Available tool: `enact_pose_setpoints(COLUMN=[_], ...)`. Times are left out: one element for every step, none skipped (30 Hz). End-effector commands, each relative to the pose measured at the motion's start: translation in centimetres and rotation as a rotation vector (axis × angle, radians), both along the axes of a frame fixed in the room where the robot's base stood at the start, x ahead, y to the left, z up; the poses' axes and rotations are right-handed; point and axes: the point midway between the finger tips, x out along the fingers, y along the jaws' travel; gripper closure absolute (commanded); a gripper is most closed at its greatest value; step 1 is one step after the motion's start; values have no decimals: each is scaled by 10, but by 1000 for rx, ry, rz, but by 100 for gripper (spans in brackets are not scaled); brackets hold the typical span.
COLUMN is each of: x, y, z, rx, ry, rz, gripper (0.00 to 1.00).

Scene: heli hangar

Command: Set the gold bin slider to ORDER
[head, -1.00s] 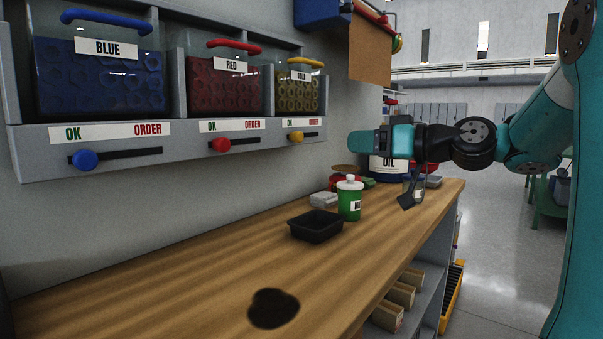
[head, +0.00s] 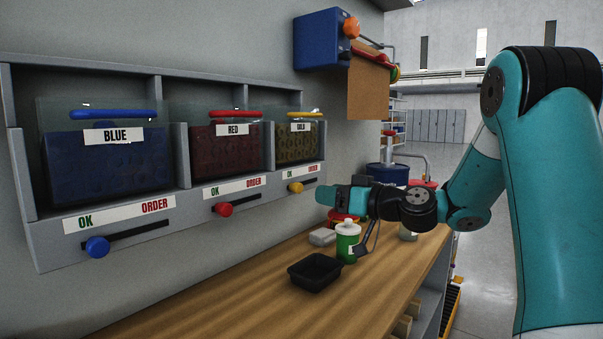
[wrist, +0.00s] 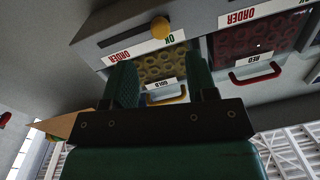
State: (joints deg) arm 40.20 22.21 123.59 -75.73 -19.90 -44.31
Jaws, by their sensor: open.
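The gold bin (head: 300,143) holds yellow rings and is the rightmost of the bins on the wall shelf. Its yellow slider knob (head: 295,187) sits at the OK end of the slot under the bin. The wrist view, upside down, shows the gold knob (wrist: 161,28) beside OK, with the slot running left under ORDER. My gripper (head: 325,196) is just right of the gold slider in the head view. In the wrist view my gripper (wrist: 160,66) shows two spread green fingers with nothing held, and the knob lies beyond their tips, apart from them.
The red knob (head: 223,209) and blue knob (head: 97,247) sit at their OK ends. Below, the wooden bench (head: 230,315) holds a black tray (head: 314,271) and a green bottle (head: 347,242). A blue box (head: 323,40) hangs at upper right.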

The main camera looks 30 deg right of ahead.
Motion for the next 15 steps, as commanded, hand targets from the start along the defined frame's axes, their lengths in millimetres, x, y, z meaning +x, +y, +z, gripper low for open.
enact_pose_setpoints(x=[11, 17, 25, 31, 37, 44, 48, 52, 58, 61, 64, 67, 69, 71, 72], y=[7, 10, 14, 16, 19, 22, 24, 26, 28, 29, 31, 32, 33, 34, 35], z=[7, 7, 6, 7, 7, 7, 6, 6, 5, 5, 4, 4, 3, 3, 2], rx=[2, 2, 2, 1, 2, 3, 2, 1, 1, 1, 2, 1, 0, 0, 0], ry=[2, 2, 3, 2, 3, 1, 2, 2, 1, 1, 1, 0, 0, 0, 1], rz=[7, 5, 6, 5, 5, 5, 5, 4, 3, 3, 3, 2, 2, 1, 0], gripper=[48, 48, 48, 48, 48, 48, 48, 48, 48, 48, 48, 48, 48, 48, 48])
